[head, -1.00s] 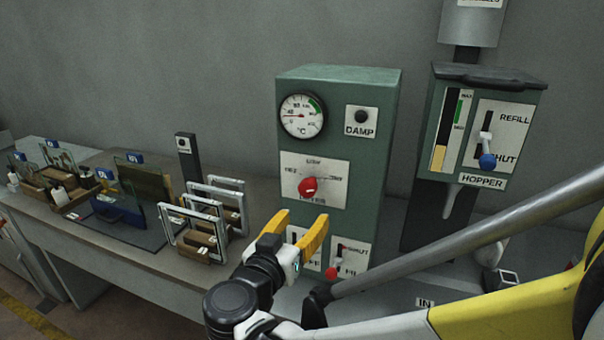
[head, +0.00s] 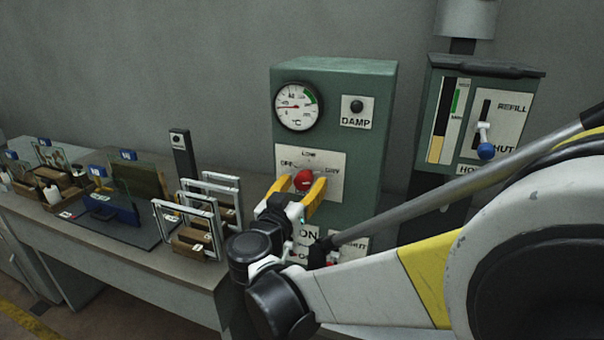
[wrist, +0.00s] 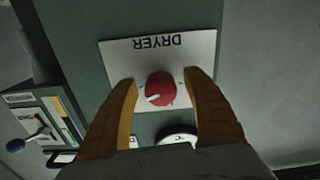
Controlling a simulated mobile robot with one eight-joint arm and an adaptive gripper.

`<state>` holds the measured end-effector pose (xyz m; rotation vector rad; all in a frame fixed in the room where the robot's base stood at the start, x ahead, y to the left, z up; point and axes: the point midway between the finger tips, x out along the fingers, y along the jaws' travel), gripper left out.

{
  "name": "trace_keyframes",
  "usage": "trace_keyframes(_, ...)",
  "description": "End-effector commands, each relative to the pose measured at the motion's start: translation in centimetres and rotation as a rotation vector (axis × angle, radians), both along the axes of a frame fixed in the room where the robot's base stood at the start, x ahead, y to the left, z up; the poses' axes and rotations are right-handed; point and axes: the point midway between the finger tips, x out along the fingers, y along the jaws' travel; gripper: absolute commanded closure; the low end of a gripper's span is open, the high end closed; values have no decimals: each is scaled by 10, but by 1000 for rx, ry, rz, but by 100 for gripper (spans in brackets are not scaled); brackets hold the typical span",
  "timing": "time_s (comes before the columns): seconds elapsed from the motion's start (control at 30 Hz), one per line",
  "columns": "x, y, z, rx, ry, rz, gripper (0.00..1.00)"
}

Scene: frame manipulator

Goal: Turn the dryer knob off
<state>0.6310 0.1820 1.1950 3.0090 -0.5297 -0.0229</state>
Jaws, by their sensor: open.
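The red dryer knob (head: 304,180) sits on a white plate (head: 337,165) on the front of the green dryer cabinet (head: 352,92). The plate reads OFF at left, LOW at top and DRY at right in the head view. In the wrist view the knob (wrist: 160,89) shows a white pointer mark near its lower left edge, with the DRYER label upside down. My gripper (head: 298,188) has yellow fingers, open, one on each side of the knob. In the wrist view the fingers (wrist: 160,92) stand apart from the knob with gaps on both sides.
A temperature gauge (head: 298,106) and a DAMP lamp plate (head: 357,112) are above the knob. The hopper (head: 485,115) with a blue-tipped lever (head: 486,151) stands at right. Framed panels (head: 187,230) stand on the bench at left, near my arm.

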Motion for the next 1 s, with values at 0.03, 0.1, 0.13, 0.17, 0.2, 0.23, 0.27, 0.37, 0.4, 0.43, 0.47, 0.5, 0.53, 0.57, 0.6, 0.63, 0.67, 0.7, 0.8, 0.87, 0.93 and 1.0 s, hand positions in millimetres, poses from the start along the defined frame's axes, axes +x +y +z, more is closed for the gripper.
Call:
trace_keyframes(0.03,0,0,0,0,0,0,42)
trace_keyframes(0.1,0,0,0,0,0,0,42)
trace_keyframes(0.13,0,0,0,0,0,0,42)
trace_keyframes(0.17,0,0,0,0,0,0,43)
trace_keyframes(0.2,0,0,0,0,0,0,56)
trace_keyframes(0.23,0,0,0,0,0,0,65)
trace_keyframes(0.27,0,0,0,0,0,0,74)
trace_keyframes(0.37,0,0,0,0,0,0,95)
trace_keyframes(0.4,0,0,0,0,0,0,95)
trace_keyframes(0.43,0,0,0,0,0,0,95)
trace_keyframes(0.47,0,0,0,0,0,0,95)
trace_keyframes(0.5,0,0,0,0,0,0,95)
trace_keyframes(0.53,0,0,0,0,0,0,95)
trace_keyframes(0.57,0,0,0,-1,0,0,95)
trace_keyframes(0.6,0,0,0,-2,1,0,95)
trace_keyframes(0.63,0,0,0,-4,1,0,95)
trace_keyframes(0.67,0,0,0,-7,2,0,95)
trace_keyframes(0.7,0,0,0,-13,5,0,95)
trace_keyframes(0.8,0,0,1,-37,13,0,95)
trace_keyframes(0.87,0,0,1,-59,22,0,95)
trace_keyframes(0.93,0,0,1,-94,34,0,95)
trace_keyframes(1.0,0,0,1,-137,50,0,95)
